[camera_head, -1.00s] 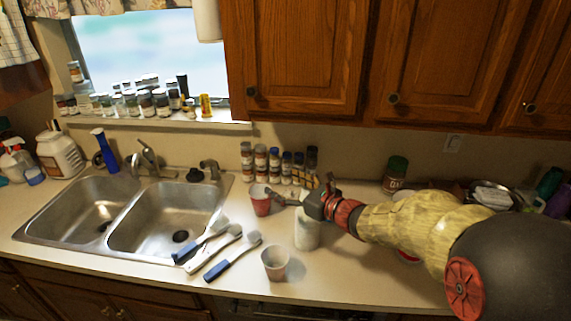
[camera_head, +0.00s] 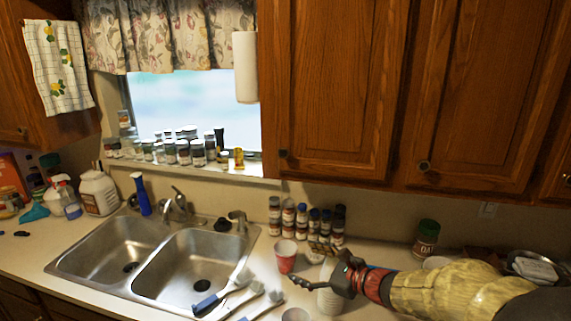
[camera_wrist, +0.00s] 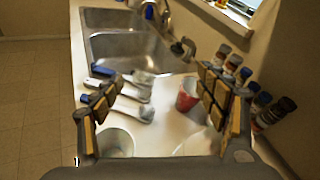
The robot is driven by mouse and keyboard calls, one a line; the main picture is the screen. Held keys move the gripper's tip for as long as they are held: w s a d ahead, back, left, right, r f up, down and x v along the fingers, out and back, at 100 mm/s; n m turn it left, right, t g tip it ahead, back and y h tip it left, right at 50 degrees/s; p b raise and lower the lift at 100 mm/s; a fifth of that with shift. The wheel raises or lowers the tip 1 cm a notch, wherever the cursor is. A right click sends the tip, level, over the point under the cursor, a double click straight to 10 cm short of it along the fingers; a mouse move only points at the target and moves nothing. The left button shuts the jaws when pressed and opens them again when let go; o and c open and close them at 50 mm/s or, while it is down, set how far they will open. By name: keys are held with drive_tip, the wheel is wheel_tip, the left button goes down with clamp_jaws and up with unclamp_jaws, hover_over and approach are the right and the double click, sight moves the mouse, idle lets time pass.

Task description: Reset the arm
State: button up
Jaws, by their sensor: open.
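My gripper (camera_head: 318,278) is over the counter right of the sink, with my arm reaching in from the right. In the wrist view my gripper (camera_wrist: 160,105) has its two fingers wide apart with nothing held between them. A red cup (camera_head: 286,256) stands on the counter just left of my gripper; it also shows between the fingers, farther off, in the wrist view (camera_wrist: 187,95). A white container (camera_head: 328,300) stands below my gripper and is partly hidden by it. A pale cup (camera_head: 295,315) is cut off at the bottom edge.
Brushes with blue and white handles (camera_head: 232,294) lie beside the double sink (camera_head: 185,265). Several spice jars (camera_head: 305,222) stand against the wall behind my gripper. A green-lidded jar (camera_head: 426,238) stands at the right. Wooden cabinets (camera_head: 340,90) hang above the counter.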

drive_tip(key=s+f+n+g+h+b, duration=0.1)
drive_tip(key=s+f+n+g+h, duration=0.2)
drive_tip(key=s+n, duration=0.65)
drive_tip(key=s+f+n+g+h, duration=0.15)
drive_tip(key=s+n+g, duration=0.4)
drive_tip(key=s, duration=0.65)
drive_tip(key=s+d+r+n+t+h+b, duration=0.3)
drive_tip(key=s+d+r+n+h, duration=0.2)
drive_tip(key=s+d+n, duration=0.3)
drive_tip(key=s+d, duration=0.3)
drive_tip(key=shift+s+r+n+t, duration=0.2)
drive_tip(key=shift+s+n+t, duration=0.05)
drive_tip(key=shift+n+t, duration=0.15)
drive_tip(key=shift+o, duration=0.5)
drive_tip(key=shift+d+h, duration=0.1)
drive_tip(key=shift+h, duration=0.15)
